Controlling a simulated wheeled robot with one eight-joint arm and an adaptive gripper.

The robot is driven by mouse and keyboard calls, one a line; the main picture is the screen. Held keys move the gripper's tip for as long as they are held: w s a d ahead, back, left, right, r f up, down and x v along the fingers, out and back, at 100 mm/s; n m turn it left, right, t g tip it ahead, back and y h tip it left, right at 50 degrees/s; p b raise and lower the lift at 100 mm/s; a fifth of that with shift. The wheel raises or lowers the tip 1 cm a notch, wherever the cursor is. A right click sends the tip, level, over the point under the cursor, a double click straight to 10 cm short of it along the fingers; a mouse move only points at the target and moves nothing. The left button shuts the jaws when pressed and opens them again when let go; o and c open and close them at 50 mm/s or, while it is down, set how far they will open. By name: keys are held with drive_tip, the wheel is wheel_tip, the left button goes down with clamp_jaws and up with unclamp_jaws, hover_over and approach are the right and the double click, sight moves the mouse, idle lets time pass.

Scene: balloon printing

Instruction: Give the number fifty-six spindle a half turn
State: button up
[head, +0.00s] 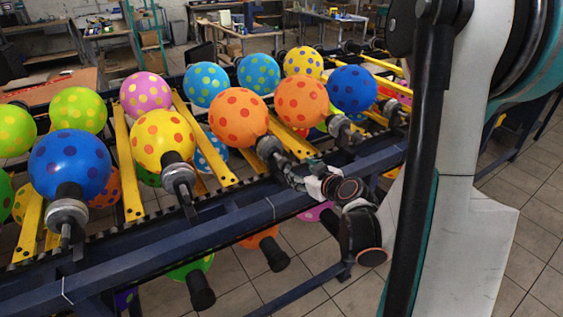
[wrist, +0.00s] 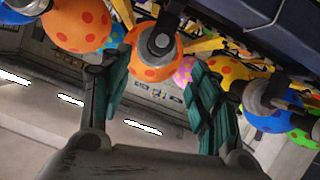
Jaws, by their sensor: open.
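No spindle number is legible in either view. My gripper (head: 286,174) is open and empty at the front rail, close to the spindle (head: 268,148) of the left orange polka-dot balloon (head: 238,117). In the wrist view, my gripper's green-padded fingers (wrist: 157,68) stand wide apart. That dark spindle (wrist: 161,40) shows end-on between and beyond the fingertips, with the orange balloon (wrist: 148,68) behind it. I see no contact between fingers and spindle.
Neighbouring spindles hold a yellow balloon (head: 163,138) to the left and another orange balloon (head: 301,102) to the right. A dark blue rail (head: 225,227) runs along the front. More balloons hang below it. Tiled floor (head: 530,260) is clear at the right.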

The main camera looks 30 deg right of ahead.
sight(287, 164)
drive_tip(key=b+x, duration=0.3)
drive_tip(key=x, duration=1)
drive_tip(key=shift+w+a+f+b, duration=0.1)
drive_tip(key=shift+w+a+b, duration=0.05)
drive_tip(key=shift+b, duration=0.25)
drive_tip(key=c, duration=1.1)
